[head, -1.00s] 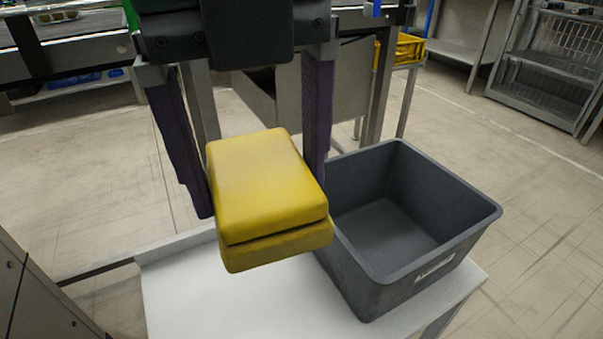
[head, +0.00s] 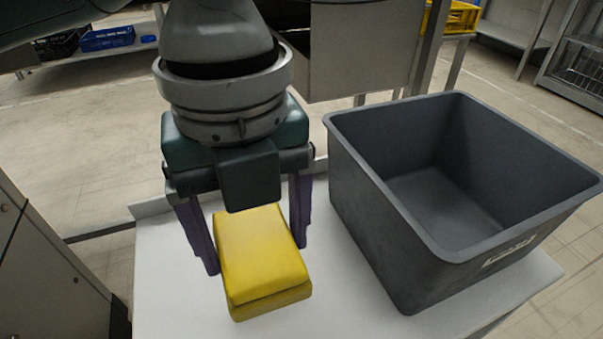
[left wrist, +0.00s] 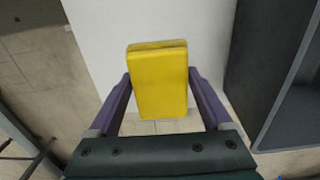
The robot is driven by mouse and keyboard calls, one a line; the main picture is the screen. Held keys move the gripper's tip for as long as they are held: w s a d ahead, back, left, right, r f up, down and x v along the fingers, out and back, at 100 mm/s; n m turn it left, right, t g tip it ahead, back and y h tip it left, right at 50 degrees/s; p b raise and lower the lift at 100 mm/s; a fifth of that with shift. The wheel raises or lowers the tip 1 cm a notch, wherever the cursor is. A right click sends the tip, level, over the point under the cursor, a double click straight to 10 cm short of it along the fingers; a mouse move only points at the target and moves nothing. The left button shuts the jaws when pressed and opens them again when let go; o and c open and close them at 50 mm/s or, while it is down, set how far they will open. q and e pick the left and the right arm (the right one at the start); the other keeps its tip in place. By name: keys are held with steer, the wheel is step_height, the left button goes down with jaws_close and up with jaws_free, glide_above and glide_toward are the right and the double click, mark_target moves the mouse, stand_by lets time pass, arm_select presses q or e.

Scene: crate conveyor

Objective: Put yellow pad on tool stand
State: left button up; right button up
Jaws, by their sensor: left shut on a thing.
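The yellow pad (head: 258,255) is a thick block with a seam along its side. My left gripper (head: 256,262) points down with its purple fingers on both sides of the pad and is shut on it. The pad is over the left part of the white-topped stand (head: 175,290), at or close to its surface; I cannot tell whether it touches. In the left wrist view the pad (left wrist: 160,85) sits between the two fingers, with the white top (left wrist: 105,35) beyond it. My right gripper is not in view.
A grey open crate (head: 375,235) stands on the right part of the white top, a little right of my left gripper, and looks empty. A grey cabinet (head: 40,270) stands at the left. White surface is free left of the pad.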

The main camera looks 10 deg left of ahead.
mark_target(262, 274)
arm_select(q)
step_height(262, 274, down, 6)
steer(key=b, duration=0.2)
steer(key=shift+b, duration=0.35)
steer(key=o, duration=1.2)
steer(key=shift+o, duration=0.2)
